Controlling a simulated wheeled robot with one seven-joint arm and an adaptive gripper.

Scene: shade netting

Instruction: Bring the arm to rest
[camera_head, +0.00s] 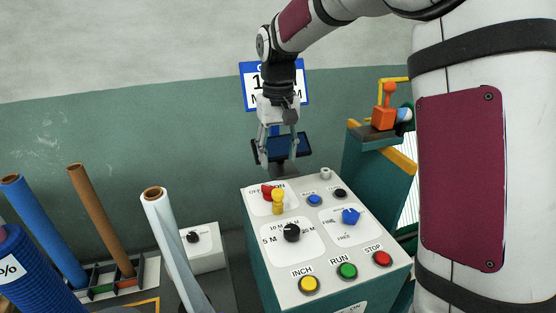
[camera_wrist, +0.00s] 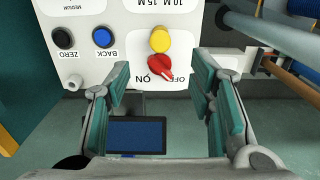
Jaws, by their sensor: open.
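My gripper (camera_head: 281,143) hangs from my arm at the upper middle of the head view, over the back edge of a white control panel (camera_head: 268,247). It points down and is open, with nothing between its fingers. In the wrist view my gripper (camera_wrist: 161,85) shows its two teal-padded fingers spread wide. Between and beyond the fingertips are a red switch knob (camera_wrist: 158,66) and a yellow knob (camera_wrist: 160,39) on the panel. The gripper looks apart from both. The head view also shows the red knob (camera_head: 267,190) and yellow knob (camera_head: 278,203).
The panel carries a black dial (camera_head: 292,232), a blue knob (camera_head: 350,216) and several push buttons. A dark blue screen (camera_head: 283,147) stands behind the gripper. Rolls (camera_head: 167,235) stand upright at left. An orange device (camera_head: 384,114) sits on a teal stand at right.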

